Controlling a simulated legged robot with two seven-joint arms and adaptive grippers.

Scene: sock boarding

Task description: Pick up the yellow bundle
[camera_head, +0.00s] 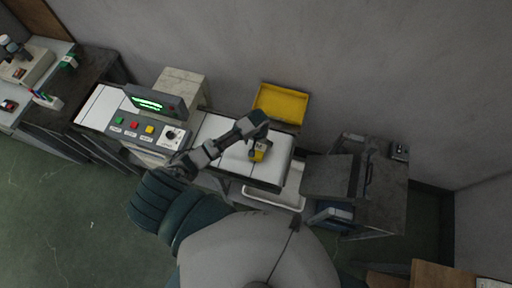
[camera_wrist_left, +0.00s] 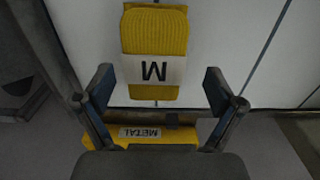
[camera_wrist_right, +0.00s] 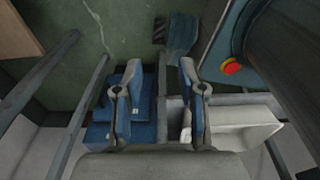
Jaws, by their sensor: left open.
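The yellow bundle (camera_wrist_left: 153,35) is a folded ribbed knit with a white band marked with a black letter that reads as M. It lies on the white top of the worktable. In the head view the bundle (camera_head: 258,155) is partly hidden by my left gripper (camera_head: 256,144). In the left wrist view my left gripper (camera_wrist_left: 158,85) is open, its two fingers wide apart, with the bundle ahead of and between them. No finger is seen touching it. My right gripper (camera_wrist_right: 158,72) is open and empty, away from the bundle, in the right wrist view.
A yellow bin (camera_head: 281,104) stands behind the table; its METAL label (camera_wrist_left: 140,132) shows in the left wrist view. A control panel (camera_head: 148,130) with coloured buttons and a green display is to the left. A white tray (camera_head: 273,196) is at the table's front. A grey machine (camera_head: 330,176) stands right.

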